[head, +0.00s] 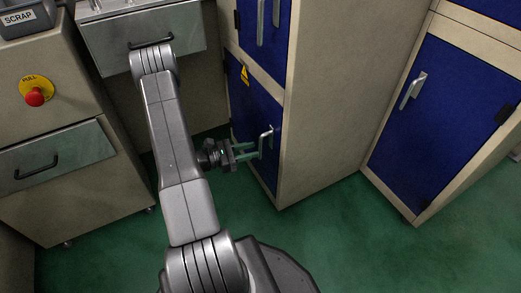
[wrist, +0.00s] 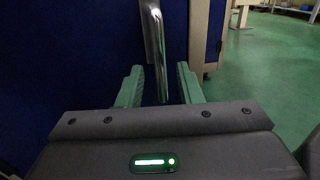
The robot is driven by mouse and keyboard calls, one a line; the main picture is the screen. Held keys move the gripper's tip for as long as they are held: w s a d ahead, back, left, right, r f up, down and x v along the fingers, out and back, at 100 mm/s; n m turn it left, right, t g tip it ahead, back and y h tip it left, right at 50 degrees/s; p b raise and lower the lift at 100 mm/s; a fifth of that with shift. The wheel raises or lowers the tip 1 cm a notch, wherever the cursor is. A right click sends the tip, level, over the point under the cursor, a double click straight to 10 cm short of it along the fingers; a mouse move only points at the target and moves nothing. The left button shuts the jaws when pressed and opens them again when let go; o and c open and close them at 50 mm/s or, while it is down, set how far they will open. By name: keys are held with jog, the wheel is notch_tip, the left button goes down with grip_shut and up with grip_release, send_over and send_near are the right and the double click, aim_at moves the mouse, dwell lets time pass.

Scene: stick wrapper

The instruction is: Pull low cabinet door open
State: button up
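The low blue cabinet door (head: 245,108) is in the middle of the head view, on a beige cabinet, and looks shut. Its upright silver bar handle (head: 267,139) is near the door's right edge. My gripper (head: 254,150) is right at the handle. In the wrist view its two green fingers (wrist: 159,68) are apart, one on each side of the handle bar (wrist: 153,45). A gap shows between the bar and each finger, so I do not see them touching. The door fills the dark left side of the wrist view.
A second blue door (head: 430,110) with its own handle stands to the right. On the left are a beige unit with a drawer (head: 75,160), a red stop button (head: 35,96) and a scrap bin (head: 25,18). Green floor (head: 330,235) is clear in front of the cabinets.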

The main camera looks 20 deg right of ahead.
aim_at(261, 148)
jog(key=shift+s+d+b, duration=0.15)
jog(key=shift+d+b, duration=0.05)
jog(key=shift+d, duration=0.9)
jog(key=shift+s+d+b, duration=0.1)
jog(key=shift+d+b, duration=0.1)
jog(key=shift+d, duration=0.85)
jog(key=shift+c, duration=0.2)
grip_shut()
